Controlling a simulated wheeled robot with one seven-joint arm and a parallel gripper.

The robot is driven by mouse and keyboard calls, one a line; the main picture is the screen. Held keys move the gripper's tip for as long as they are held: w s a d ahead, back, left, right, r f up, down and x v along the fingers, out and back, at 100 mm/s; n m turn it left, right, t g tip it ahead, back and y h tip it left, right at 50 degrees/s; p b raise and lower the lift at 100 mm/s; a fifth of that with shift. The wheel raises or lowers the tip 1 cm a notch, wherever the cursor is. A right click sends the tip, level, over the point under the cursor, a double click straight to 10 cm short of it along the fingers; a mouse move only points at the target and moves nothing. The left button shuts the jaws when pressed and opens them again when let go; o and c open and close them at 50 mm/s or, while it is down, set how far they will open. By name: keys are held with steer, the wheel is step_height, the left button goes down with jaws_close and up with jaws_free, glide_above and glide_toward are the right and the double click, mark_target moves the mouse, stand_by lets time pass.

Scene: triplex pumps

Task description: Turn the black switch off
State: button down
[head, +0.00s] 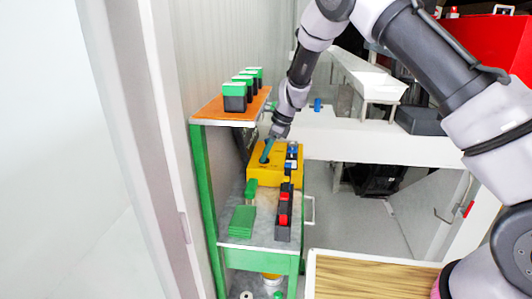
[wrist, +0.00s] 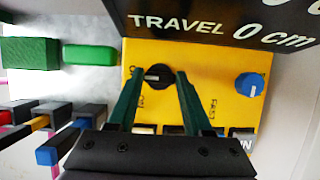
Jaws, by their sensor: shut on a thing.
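The black switch (wrist: 157,76) is a round knob with a pale pointer line, on the yellow box (wrist: 215,62) in the wrist view. The pointer line lies roughly across the picture. My gripper (wrist: 157,75) is shut on the black switch, with one dark green finger on each side of it. Small lettering beside the knob is partly covered by a finger. In the head view my gripper (head: 267,153) reaches down onto the top of the yellow box (head: 262,175), and the knob is hidden there.
A blue knob (wrist: 249,85) sits right of the black switch. A dark panel (wrist: 230,18) reading "TRAVEL 0 cm" stands just above. Green blocks (head: 242,220), red and black switches (head: 284,208) and a shelf with green-topped blocks (head: 235,92) are close by.

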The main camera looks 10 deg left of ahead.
steer(key=c, duration=0.6)
jaws_free()
steer(key=shift+d+r, duration=0.2)
steer(key=shift+r, duration=0.3)
steer(key=d+r, duration=0.1)
steer(key=r, duration=0.1)
steer(key=d+r, duration=0.2)
steer(key=shift+w, duration=0.1)
steer(key=d, duration=1)
steer(key=shift+w+d+f, duration=0.15)
steer(key=shift+w+d, duration=0.05)
steer(key=shift+d, duration=0.05)
